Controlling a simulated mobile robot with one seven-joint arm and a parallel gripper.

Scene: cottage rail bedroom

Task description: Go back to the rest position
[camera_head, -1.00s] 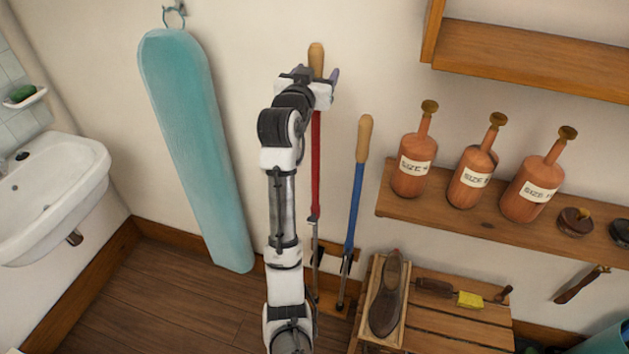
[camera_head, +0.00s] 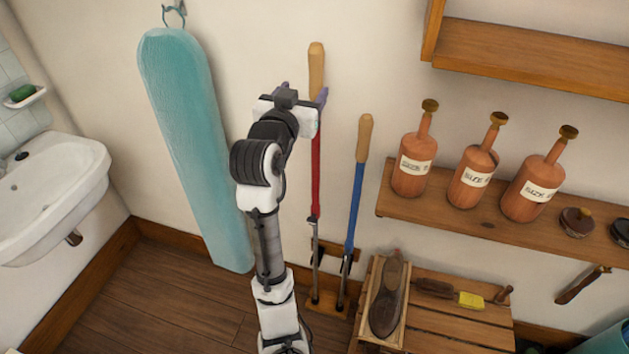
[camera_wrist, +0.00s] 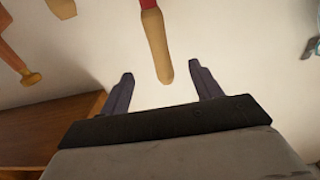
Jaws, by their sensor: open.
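My gripper (camera_head: 304,92) is raised in front of the wall in the head view, close to the red-shafted tool (camera_head: 316,150) with a wooden handle. In the wrist view, my gripper (camera_wrist: 162,84) shows two grey-purple fingers spread wide with nothing held between them. The tool's wooden handle (camera_wrist: 157,45) shows beyond and between the fingertips, apart from them. In the head view my wrist and one finger overlap part of the tool.
A blue-shafted tool (camera_head: 355,200) stands to the right in the floor rack. A teal ironing board (camera_head: 185,130) hangs at left, near my arm. A shelf (camera_head: 470,215) holds several brown bottles. A slatted bench (camera_head: 440,325) carries a shoe (camera_head: 388,300). A sink (camera_head: 50,190) is far left.

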